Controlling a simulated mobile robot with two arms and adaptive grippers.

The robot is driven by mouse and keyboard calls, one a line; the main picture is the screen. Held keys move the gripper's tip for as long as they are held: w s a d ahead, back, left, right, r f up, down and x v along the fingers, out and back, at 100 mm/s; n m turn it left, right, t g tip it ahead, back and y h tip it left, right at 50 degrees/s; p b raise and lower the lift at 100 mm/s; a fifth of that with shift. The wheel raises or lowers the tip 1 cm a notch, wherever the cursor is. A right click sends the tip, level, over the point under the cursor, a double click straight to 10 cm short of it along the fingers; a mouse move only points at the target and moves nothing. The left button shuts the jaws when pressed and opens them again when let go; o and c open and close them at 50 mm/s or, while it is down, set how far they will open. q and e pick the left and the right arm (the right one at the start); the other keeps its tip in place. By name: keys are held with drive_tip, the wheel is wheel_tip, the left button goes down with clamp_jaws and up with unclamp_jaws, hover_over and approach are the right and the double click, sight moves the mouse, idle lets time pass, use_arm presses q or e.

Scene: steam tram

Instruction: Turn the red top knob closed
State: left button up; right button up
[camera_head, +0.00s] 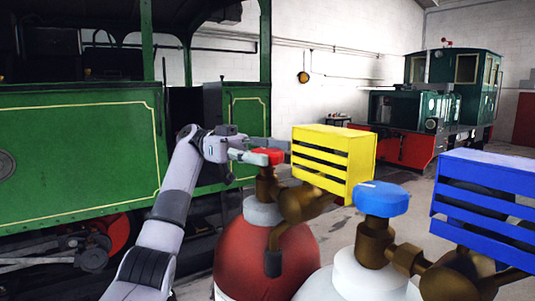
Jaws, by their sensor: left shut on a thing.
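The red top knob (271,155) sits on the brass valve (267,186) of a red gas cylinder (262,255). My left gripper (268,150) comes in from the left at knob height. Its fingers are shut on the red knob, one finger along the near side and one along the far side. The fingers partly cover the knob. My right gripper does not show.
A yellow slatted box (333,157) stands just right of the knob. A blue knob (381,198) tops a white cylinder (358,277), beside a blue slatted box (488,200). A green tram (75,150) stands on the left.

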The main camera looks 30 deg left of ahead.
sight(267, 150)
use_arm(q)
drive_tip(key=shift+m+g, duration=0.5)
drive_tip(key=shift+g, duration=0.3)
drive_tip(key=o, duration=0.9)
wheel_tip(267, 150, up, 8)
drive_tip(key=shift+f, duration=0.2)
drive_tip(key=shift+d+r, duration=0.1)
drive_tip(key=shift+r, duration=1.1)
